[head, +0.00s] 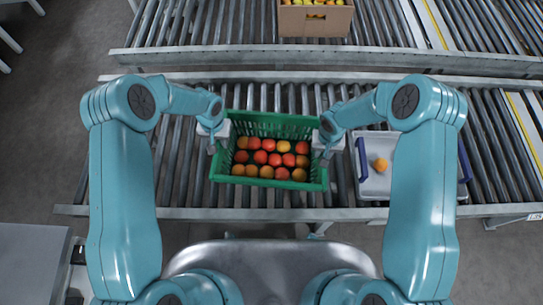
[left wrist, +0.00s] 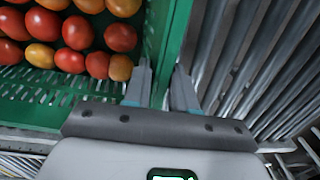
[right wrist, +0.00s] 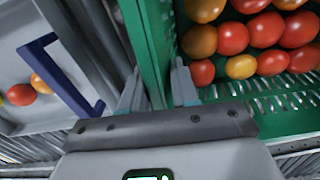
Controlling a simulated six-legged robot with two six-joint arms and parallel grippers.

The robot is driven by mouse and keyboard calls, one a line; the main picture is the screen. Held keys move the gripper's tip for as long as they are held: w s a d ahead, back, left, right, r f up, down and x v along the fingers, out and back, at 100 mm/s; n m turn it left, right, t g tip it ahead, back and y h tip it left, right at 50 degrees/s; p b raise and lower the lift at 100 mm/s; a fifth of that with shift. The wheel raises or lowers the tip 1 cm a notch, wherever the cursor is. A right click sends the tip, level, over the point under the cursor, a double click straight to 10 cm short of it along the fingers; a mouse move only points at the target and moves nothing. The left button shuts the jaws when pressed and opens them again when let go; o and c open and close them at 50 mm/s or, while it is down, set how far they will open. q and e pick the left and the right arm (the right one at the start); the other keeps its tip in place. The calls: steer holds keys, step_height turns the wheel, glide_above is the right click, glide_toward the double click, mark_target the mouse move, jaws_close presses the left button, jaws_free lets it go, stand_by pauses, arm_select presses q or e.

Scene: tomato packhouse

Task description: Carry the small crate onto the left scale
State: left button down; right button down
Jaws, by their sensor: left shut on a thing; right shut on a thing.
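The small green crate (head: 224,178) sits on the roller conveyor in the middle of the head view, with red and orange tomatoes in it. My left gripper (head: 213,143) is shut on the crate's left wall; in the left wrist view its fingers (left wrist: 160,88) straddle the green wall (left wrist: 160,45). My right gripper (head: 325,148) is shut on the crate's right wall; in the right wrist view its fingers (right wrist: 157,88) straddle that wall (right wrist: 150,40). I cannot tell whether the crate touches the rollers.
A grey tray (head: 373,187) with dark blue handles and a few tomatoes stands close to the crate's right. A cardboard box (head: 315,27) of produce stands on the far conveyor. A grey surface (head: 30,262) is at lower left. Rollers left of the crate are clear.

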arm_select(q)
steer(key=shift+d+r, duration=0.15)
steer(key=shift+d, duration=0.1)
arm_select(e)
steer(key=shift+a+r, duration=0.15)
steer(key=shift+a, duration=0.1)
